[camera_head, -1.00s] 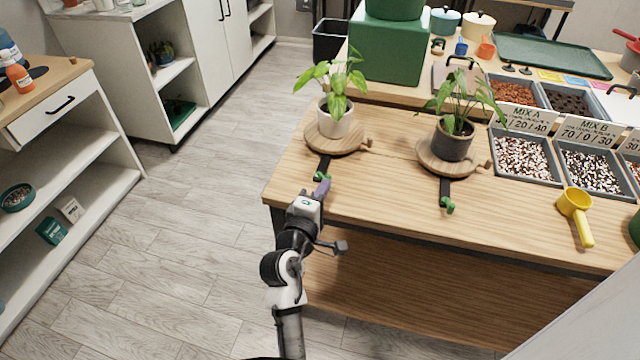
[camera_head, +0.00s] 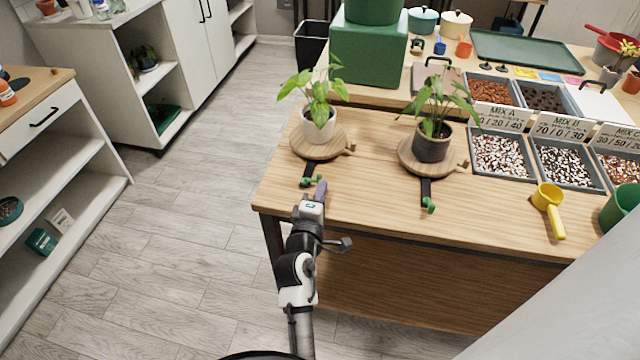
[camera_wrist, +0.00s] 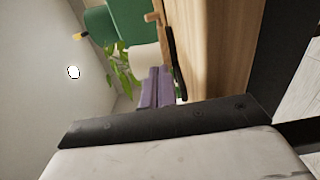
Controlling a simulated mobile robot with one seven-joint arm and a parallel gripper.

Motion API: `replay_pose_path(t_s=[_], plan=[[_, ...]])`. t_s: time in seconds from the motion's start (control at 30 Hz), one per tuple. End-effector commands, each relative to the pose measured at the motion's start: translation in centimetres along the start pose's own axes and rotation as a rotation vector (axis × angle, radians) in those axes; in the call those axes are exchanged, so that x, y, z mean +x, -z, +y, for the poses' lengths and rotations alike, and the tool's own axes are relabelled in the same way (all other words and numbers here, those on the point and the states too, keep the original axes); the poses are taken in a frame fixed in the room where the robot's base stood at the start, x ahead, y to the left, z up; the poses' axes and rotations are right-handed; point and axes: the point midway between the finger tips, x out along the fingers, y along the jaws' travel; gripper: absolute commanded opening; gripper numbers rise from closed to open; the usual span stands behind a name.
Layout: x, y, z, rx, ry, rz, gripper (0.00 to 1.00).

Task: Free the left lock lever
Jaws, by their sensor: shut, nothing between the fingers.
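The left lock lever (camera_head: 306,182) is a small green-tipped piece at the front end of a black bar, on the table edge side of the left round wooden turntable (camera_head: 338,152). A white pot with a leafy plant (camera_head: 318,125) stands on that turntable. My gripper (camera_head: 321,187) has purple fingers, shut and empty, just right of and close to the lever; I cannot tell whether they touch. In the wrist view the purple fingers (camera_wrist: 155,88) are together beside the black bar (camera_wrist: 171,55). The lever itself is mostly hidden there.
The right turntable (camera_head: 410,158) carries a dark pot with a plant (camera_head: 432,140), with its own green-tipped lever (camera_head: 429,205) in front. A yellow scoop (camera_head: 549,200) and trays of mix (camera_head: 500,155) lie to the right. The table front between the levers is clear.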

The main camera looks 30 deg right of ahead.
Motion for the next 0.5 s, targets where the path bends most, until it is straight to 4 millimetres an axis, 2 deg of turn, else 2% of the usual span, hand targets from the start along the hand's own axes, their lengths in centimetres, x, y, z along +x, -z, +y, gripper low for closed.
replay_pose_path(t_s=[0.17,0.5], plan=[[0.0,0.1,1.9,0.003,-0.004,0.000,0.00],[-0.1,0.1,10.0,0.005,-0.007,0.001,0.00]])
